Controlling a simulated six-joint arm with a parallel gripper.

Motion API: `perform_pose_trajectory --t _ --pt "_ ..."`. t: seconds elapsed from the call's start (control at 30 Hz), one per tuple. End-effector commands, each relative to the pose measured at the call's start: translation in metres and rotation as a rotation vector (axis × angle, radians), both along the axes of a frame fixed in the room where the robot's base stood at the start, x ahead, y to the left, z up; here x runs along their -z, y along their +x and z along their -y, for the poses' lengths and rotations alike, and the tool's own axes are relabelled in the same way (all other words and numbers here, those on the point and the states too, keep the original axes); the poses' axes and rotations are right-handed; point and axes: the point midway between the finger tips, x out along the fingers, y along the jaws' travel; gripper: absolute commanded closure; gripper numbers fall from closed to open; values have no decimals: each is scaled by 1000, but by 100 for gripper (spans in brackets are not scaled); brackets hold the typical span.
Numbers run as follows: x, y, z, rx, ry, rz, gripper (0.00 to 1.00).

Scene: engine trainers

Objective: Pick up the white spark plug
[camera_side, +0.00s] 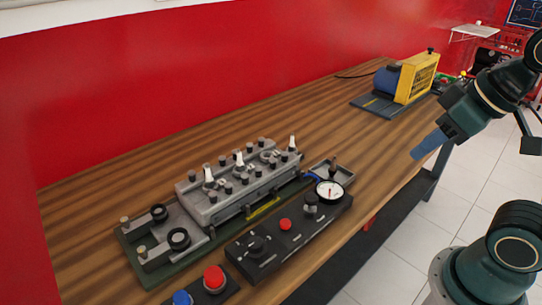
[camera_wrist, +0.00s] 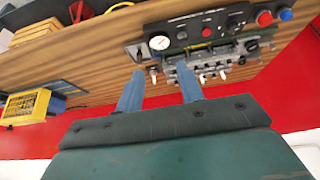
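I cannot tell which one the task means. In the wrist view, small white tips (camera_wrist: 222,75) show on the block between and right of my fingers. My gripper (camera_side: 428,145) is at the right, above the bench's front edge and well apart from the block. In the wrist view, its two blue fingers (camera_wrist: 160,92) are spread with nothing between them.
A small tray with a dark upright part (camera_side: 332,165) sits right of the block. A black panel (camera_side: 290,235) with a gauge (camera_side: 329,191) and red button lies in front. A yellow and blue machine (camera_side: 415,78) stands at the back. The bench between is clear.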

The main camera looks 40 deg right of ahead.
Motion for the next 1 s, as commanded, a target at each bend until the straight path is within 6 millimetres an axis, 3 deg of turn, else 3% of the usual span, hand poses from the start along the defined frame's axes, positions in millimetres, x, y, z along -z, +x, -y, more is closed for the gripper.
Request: perform_pose_trajectory --t 0.27,0.47,1.0 --pt "-3 4 0 17 8 -5 63" --pt "-16 23 2 101 47 -32 63" --pt "-54 131 16 551 223 -154 63"
